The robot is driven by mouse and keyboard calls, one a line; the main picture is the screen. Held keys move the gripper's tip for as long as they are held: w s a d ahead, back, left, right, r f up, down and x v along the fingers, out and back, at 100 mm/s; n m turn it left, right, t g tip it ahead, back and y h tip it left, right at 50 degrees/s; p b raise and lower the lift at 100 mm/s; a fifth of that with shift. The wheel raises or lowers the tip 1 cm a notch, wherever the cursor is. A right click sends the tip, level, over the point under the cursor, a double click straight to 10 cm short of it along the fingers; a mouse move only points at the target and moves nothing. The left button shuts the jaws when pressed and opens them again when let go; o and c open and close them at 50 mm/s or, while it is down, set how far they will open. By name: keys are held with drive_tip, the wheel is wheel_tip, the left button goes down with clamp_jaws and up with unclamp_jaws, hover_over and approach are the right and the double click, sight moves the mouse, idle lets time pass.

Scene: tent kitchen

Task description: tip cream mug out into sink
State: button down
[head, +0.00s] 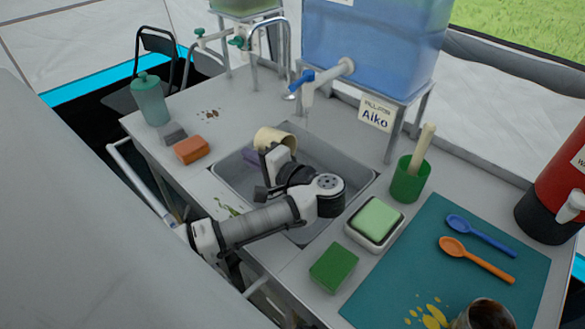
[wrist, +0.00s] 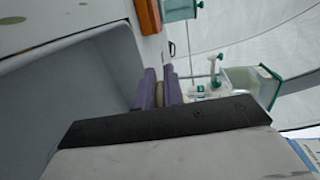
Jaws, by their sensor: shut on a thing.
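The cream mug (head: 274,138) shows in the head view above the back left part of the grey sink (head: 330,155). It looks tipped onto its side, with its open end hard to make out. My gripper (head: 257,157) is shut on the mug, its purple fingers at the mug's near left side. In the wrist view the purple fingers (wrist: 160,90) have a narrow strip of the cream mug (wrist: 159,97) between them. The sink's wall (wrist: 80,95) fills the left of that view. Any contents of the mug are hidden.
An orange sponge (head: 192,149) and a grey block (head: 173,133) lie left of the sink. The curved tap (head: 287,60) and blue water tank (head: 375,45) stand behind. A soap dish (head: 375,221), green cup (head: 409,180) and green sponge (head: 333,267) are to the right.

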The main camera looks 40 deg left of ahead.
drive_tip(key=shift+d+r+y+p, duration=0.15)
drive_tip(key=shift+r+y+p, duration=0.45)
drive_tip(key=shift+r+p, duration=0.25)
drive_tip(key=shift+d+r+y, duration=0.15)
drive_tip(key=shift+r+y, duration=0.25)
drive_tip(key=shift+r, duration=0.3)
drive_tip(key=shift+d+r+y+b, duration=0.15)
drive_tip(key=shift+r+y+b, duration=0.3)
drive_tip(key=shift+r, duration=0.45)
drive_tip(key=shift+d+r+y+b, duration=0.25)
drive_tip(key=shift+r+y+b, duration=0.4)
drive_tip(key=shift+r+b, duration=0.35)
drive_tip(key=shift+d+r+y+b, duration=0.1)
drive_tip(key=shift+y+b, duration=0.2)
drive_tip(key=shift+b, duration=0.45)
drive_tip(key=shift+r, duration=0.15)
